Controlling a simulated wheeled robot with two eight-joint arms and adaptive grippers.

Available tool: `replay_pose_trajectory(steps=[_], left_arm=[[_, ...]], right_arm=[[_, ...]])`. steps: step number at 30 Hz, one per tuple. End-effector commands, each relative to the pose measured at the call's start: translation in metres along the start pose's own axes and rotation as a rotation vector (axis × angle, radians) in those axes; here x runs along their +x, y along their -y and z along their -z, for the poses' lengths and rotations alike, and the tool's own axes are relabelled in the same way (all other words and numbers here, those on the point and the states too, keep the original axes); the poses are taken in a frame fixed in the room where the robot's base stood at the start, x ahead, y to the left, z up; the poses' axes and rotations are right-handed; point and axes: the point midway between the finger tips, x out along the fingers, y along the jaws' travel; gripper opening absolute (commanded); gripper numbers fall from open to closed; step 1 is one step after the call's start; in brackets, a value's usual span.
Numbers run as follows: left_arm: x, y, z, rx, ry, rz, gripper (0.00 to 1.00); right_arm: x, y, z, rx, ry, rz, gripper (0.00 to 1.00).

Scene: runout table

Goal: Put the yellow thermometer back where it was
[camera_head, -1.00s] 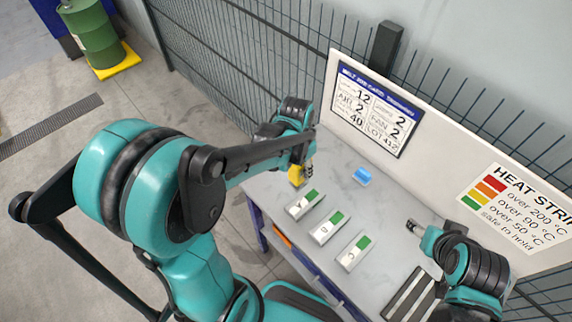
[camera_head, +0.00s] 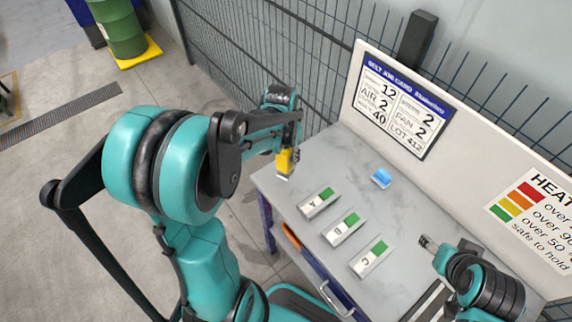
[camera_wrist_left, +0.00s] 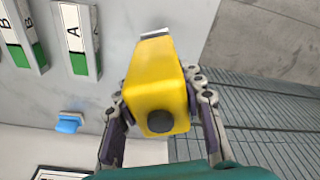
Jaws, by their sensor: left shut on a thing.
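The yellow thermometer (camera_head: 286,163) is held in my left gripper (camera_head: 289,153) above the table's left end. In the left wrist view the thermometer (camera_wrist_left: 156,82) fills the middle, a yellow block with a dark round knob and a pale end. The fingers of my left gripper (camera_wrist_left: 160,112) close on its two sides. My right gripper (camera_head: 428,243) is over the right part of the table; whether its small jaws are open or shut is unclear.
The grey table (camera_head: 405,215) holds several white-and-green labelled blocks, among them block A (camera_head: 319,202), and a small blue object (camera_head: 381,178). A white board (camera_head: 465,165) with signs stands along the back edge. A wire fence (camera_head: 225,45) stands behind. A green drum (camera_head: 122,28) is far left.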

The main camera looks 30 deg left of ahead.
Motion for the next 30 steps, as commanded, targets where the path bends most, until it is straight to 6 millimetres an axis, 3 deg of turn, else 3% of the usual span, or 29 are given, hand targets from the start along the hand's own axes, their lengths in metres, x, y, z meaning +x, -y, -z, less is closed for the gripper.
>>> replay_pose_trajectory(steps=[5, 11, 23, 24, 25, 30], left_arm=[[0.011, 0.004, -0.002, 0.001, 0.000, 0.000, 0.09], [0.041, 0.003, -0.005, 0.001, 0.000, 0.000, 0.09], [0.046, 0.003, -0.006, 0.001, 0.000, 0.000, 0.09], [0.045, 0.003, -0.006, 0.001, 0.000, 0.000, 0.49], [0.045, 0.003, -0.006, 0.001, 0.000, 0.000, 0.57], [0.044, 0.003, -0.006, 0.001, 0.000, 0.000, 0.59]], right_arm=[[0.004, 0.000, -0.003, 0.000, 0.000, 0.000, 0.59], [0.014, 0.000, -0.010, 0.000, 0.000, 0.000, 0.59], [0.016, 0.000, -0.012, 0.000, 0.000, 0.000, 0.59], [0.015, 0.000, -0.011, 0.000, 0.000, 0.000, 0.59], [0.015, 0.000, -0.011, 0.000, 0.000, 0.000, 0.59], [0.015, 0.000, -0.011, 0.000, 0.000, 0.000, 0.59]])
